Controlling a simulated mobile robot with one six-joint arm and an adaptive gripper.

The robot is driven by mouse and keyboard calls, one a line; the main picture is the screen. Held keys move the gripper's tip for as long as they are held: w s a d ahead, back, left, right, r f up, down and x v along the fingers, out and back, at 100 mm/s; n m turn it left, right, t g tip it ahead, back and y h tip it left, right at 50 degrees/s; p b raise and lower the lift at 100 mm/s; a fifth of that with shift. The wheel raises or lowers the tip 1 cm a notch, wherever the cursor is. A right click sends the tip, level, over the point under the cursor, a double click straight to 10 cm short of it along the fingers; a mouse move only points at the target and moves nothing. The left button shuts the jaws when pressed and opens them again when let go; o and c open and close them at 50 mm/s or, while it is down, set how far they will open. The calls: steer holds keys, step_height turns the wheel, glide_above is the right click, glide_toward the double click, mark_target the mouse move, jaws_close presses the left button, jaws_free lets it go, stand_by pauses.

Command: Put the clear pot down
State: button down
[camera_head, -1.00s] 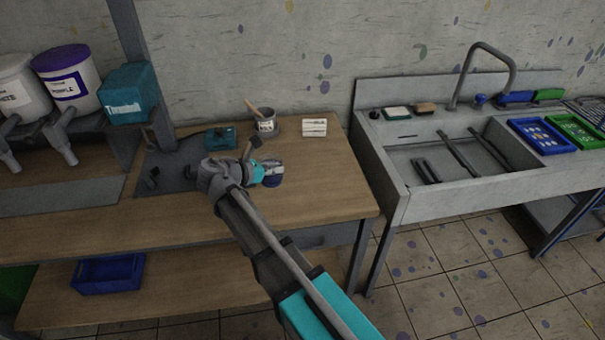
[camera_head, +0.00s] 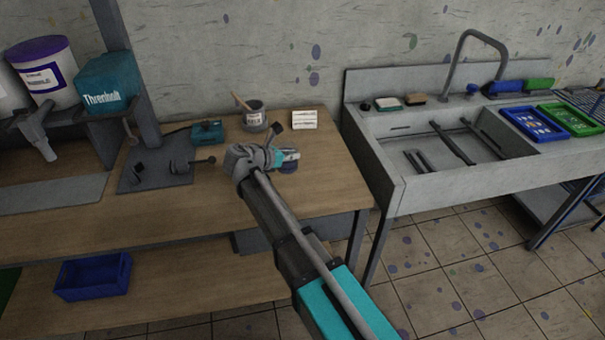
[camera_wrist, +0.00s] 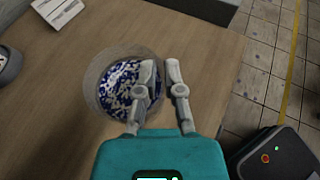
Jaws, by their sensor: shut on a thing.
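The clear pot (camera_wrist: 91,84) is a round see-through cup with blue and white bits inside. In the wrist view it is over the wooden bench top, left of centre. My gripper (camera_wrist: 159,70) is shut on the pot's right wall, one finger over the inside and one outside. In the head view my gripper (camera_head: 286,156) is near the bench's right end, with the pot (camera_head: 288,168) small and dark blue at its tip, partly hidden. The pot looks upright, at or close to the bench top; I cannot tell whether it touches.
On the bench (camera_head: 225,191) stand a grey tin with a stick (camera_head: 254,119), a white labelled block (camera_head: 304,119), a teal box (camera_head: 207,132) and a dark plate with fittings (camera_head: 150,170). The sink (camera_head: 385,165) is to the right. Bare wood surrounds the pot.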

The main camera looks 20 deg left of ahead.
mark_target(297, 167)
steer(key=shift+w+d+f+b, duration=0.25)
steer(key=shift+w+f+b, duration=0.35)
steer(key=shift+f, duration=0.15)
steer(key=shift+w+d+f+b, duration=0.2)
steer(key=shift+w+f+b, duration=0.35)
steer(key=shift+f, duration=0.2)
steer(key=shift+w+d+f+b, duration=0.1)
steer(key=shift+w+f+b, duration=0.1)
steer(key=shift+f+b, duration=0.8)
steer(key=shift+w+d+f+b, duration=0.1)
steer(key=shift+w+f+b, duration=0.1)
steer(key=shift+f+b, duration=0.8)
steer(key=shift+f, duration=0.1)
steer(key=c, duration=0.8)
jaws_free()
steer(key=shift+o, duration=0.2)
steer(key=shift+r, duration=0.2)
